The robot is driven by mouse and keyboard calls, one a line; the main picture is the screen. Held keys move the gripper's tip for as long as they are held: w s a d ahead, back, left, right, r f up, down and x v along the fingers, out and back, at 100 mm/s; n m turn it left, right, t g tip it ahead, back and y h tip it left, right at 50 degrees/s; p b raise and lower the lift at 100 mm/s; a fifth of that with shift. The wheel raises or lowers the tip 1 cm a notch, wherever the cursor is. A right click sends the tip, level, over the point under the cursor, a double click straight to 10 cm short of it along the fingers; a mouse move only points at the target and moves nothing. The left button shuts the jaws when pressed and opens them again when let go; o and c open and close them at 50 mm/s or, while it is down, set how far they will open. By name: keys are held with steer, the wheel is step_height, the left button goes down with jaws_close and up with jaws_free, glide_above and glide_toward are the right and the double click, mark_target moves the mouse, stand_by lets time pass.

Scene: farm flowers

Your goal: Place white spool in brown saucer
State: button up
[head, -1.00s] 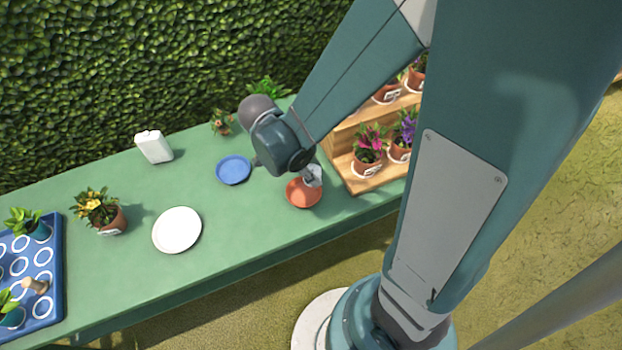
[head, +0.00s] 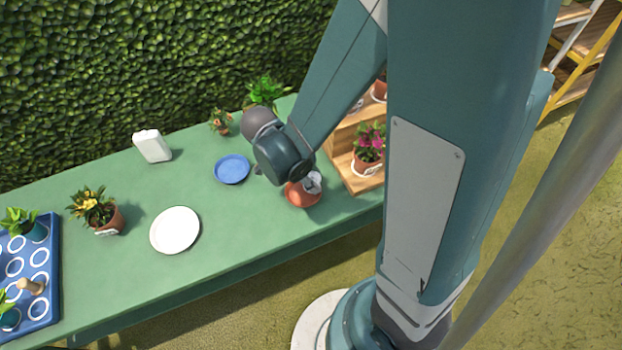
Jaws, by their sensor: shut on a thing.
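The brown saucer (head: 298,199) is a reddish-brown dish on the green table, near its front edge at the right. My gripper (head: 308,178) is low over the saucer, with its fingers mostly hidden by my dark wrist. A small whitish piece, which looks like the white spool (head: 314,183), shows at the gripper over the right part of the saucer. The gripper is shut on it. I cannot tell whether the spool touches the saucer.
A blue saucer (head: 232,169) and a white plate (head: 175,230) lie to the left. A white container (head: 152,146) stands at the back. A wooden stepped shelf (head: 341,166) with potted flowers stands close on the right. A blue tray (head: 47,300) is far left.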

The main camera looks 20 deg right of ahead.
steer(key=shift+f+b, duration=0.3)
steer(key=o, duration=0.9)
steer(key=shift+r, duration=0.25)
steer(key=shift+r+p, duration=0.2)
steer(key=shift+p, duration=0.25)
steer(key=p+v, duration=0.3)
steer(key=v, duration=0.8)
steer(key=shift+a+r, duration=0.25)
steer(key=shift+r, duration=0.05)
steer(key=shift+r, duration=0.1)
